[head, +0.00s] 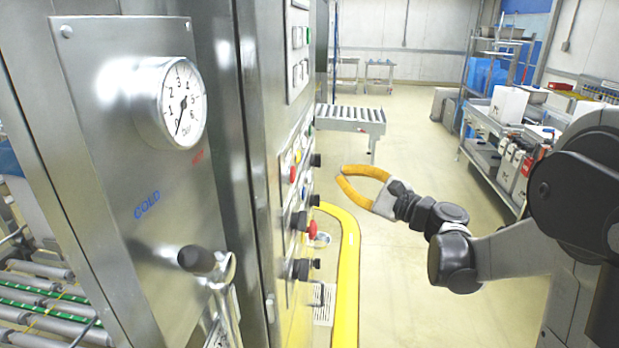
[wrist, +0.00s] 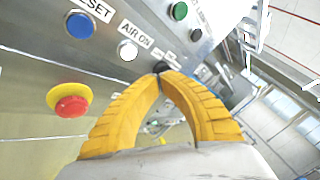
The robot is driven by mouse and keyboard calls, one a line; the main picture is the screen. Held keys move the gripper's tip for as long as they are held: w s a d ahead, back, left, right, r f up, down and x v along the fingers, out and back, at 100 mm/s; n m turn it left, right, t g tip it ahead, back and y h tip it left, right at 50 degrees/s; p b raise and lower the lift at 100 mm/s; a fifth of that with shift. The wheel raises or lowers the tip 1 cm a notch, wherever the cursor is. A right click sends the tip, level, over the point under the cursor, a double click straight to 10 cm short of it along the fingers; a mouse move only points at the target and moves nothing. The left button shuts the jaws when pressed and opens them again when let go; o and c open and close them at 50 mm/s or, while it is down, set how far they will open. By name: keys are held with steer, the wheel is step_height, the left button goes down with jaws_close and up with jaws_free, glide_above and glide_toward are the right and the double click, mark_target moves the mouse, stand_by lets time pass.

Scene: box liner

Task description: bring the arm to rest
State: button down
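My gripper (head: 341,173) has two curved orange fingers and is held out in the air, to the right of the machine's control panel (head: 297,170) in the head view. In the wrist view its fingertips (wrist: 160,73) come together, with nothing seen between them. A dark knob shows behind the tips there. The gripper looks apart from the panel in the head view. My arm reaches in from the right, bent at the wrist joints.
The steel machine has a gauge (head: 182,103) and a black-knobbed lever (head: 197,260). In the wrist view a red stop button (wrist: 71,106) and a blue button (wrist: 80,25) show. A shelf rack (head: 480,155) stands right. Open floor (head: 410,280) lies below my arm.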

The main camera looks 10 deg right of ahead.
steer(key=shift+a, duration=0.15)
steer(key=s+a+f+n+g+h+b, duration=0.1)
steer(key=s+a+f+n+g+h, duration=0.1)
steer(key=s+a+f+n+g, duration=0.25)
steer(key=s+a+f+n+g+h, duration=0.1)
steer(key=s+a+f+n, duration=0.1)
steer(key=s+a+n, duration=0.45)
steer(key=s+d+f+n+g+h, duration=0.1)
steer(key=s+d+f+n+h, duration=0.1)
steer(key=s, duration=0.4)
steer(key=s+d+f+n+h, duration=0.3)
steer(key=s+d, duration=0.1)
steer(key=s, duration=0.2)
steer(key=s+d+f+n+g+h+b, duration=0.1)
steer(key=s+d+f+n+h, duration=0.1)
steer(key=s, duration=0.5)
steer(key=shift+d+f+n+g+h, duration=0.35)
steer(key=shift+d+f+n+h, duration=0.05)
steer(key=shift+d+f+n, duration=0.1)
